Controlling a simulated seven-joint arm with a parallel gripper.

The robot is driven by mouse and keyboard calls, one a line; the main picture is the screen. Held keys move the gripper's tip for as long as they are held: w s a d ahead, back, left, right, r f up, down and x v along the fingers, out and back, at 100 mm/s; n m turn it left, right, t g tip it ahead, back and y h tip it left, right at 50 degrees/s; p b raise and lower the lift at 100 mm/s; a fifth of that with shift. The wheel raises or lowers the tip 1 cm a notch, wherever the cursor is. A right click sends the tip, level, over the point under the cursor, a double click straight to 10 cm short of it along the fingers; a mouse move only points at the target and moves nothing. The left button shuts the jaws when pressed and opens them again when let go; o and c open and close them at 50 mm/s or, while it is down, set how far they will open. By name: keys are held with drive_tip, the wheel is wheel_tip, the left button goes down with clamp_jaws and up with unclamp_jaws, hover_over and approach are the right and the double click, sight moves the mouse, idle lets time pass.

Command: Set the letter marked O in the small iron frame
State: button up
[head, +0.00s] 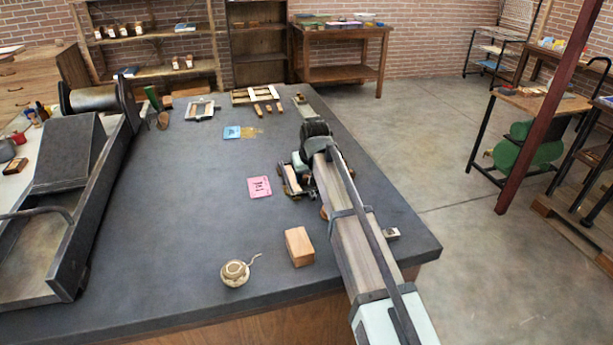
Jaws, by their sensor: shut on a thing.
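My gripper (296,167) is low over the right half of the dark bench top, partly hidden behind my own arm. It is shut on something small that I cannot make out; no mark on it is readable. Just below it is a small metal-edged frame (292,183) with wooden pieces, partly covered by the gripper; I cannot tell if they touch. A second small pale metal frame (201,109) with wood in it lies farther back on the left. I cannot read the letter O on any piece.
A pink card (259,187), a wooden block (299,246) and a round string-wound object (235,272) lie on the bench (180,205). Blue and yellow cards (232,132) and a slatted tray (241,97) lie farther back. A heavy press (62,200) fills the left. The bench's left-middle is clear.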

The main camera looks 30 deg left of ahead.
drive_tip(key=shift+s+f, duration=0.1)
drive_tip(key=shift+f, duration=0.3)
drive_tip(key=shift+s+d+f, duration=0.1)
drive_tip(key=shift+d+f, duration=0.05)
drive_tip(key=shift+f, duration=0.15)
drive_tip(key=o, duration=1)
drive_tip(key=shift+r, duration=0.7)
drive_tip(key=v, duration=1.1)
drive_tip(key=shift+r, duration=0.4)
